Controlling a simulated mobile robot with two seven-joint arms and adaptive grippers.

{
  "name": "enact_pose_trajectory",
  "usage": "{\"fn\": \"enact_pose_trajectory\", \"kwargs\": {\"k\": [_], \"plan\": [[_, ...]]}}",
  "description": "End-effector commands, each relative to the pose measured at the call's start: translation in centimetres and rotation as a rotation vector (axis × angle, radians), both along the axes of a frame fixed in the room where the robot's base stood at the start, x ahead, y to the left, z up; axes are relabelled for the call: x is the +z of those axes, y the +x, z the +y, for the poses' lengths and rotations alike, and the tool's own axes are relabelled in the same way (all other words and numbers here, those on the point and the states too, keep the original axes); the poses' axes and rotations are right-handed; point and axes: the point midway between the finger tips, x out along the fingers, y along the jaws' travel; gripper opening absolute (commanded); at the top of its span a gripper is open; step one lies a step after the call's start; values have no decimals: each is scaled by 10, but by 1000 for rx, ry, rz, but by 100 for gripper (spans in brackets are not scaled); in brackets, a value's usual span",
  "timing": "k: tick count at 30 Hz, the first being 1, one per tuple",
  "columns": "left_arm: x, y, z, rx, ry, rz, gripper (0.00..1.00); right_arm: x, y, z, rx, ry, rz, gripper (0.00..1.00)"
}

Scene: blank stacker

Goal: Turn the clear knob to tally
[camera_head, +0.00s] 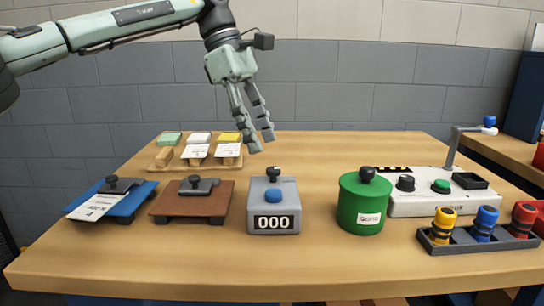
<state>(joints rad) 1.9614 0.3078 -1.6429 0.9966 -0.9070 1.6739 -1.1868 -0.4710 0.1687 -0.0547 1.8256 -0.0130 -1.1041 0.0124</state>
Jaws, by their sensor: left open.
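A grey tally counter (274,205) stands near the middle of the table, with a display reading 000 on its front and a blue button (273,195) on top. A small black knob (273,173) sits at its back top edge; I cannot read any marking by it. My left gripper (262,145) hangs above and behind the counter, fingers pointing down, open and empty. It is apart from the knob. My right gripper is not in view.
Left are a blue stand (119,205) and a brown stand (212,207); behind them is a wooden card rack (163,160). Right are a green canister (350,205), a white device (425,205) with a post, and a dark tray (462,248) of coloured stampers. The front table strip is clear.

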Motion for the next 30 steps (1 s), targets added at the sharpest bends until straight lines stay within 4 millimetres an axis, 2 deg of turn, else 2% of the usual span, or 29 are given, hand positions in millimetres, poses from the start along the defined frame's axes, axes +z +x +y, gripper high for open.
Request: {"fn": "enact_pose_trajectory", "kwargs": {"k": [3,9,20,30], "plan": [[-20,-3,-7,-1,1,2,44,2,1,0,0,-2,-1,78],[-42,-7,-16,0,-1,1,44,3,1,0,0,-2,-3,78],[-48,-8,-18,1,-1,1,44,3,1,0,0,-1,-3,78],[-48,-8,-18,0,-1,0,3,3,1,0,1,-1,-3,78]]}}
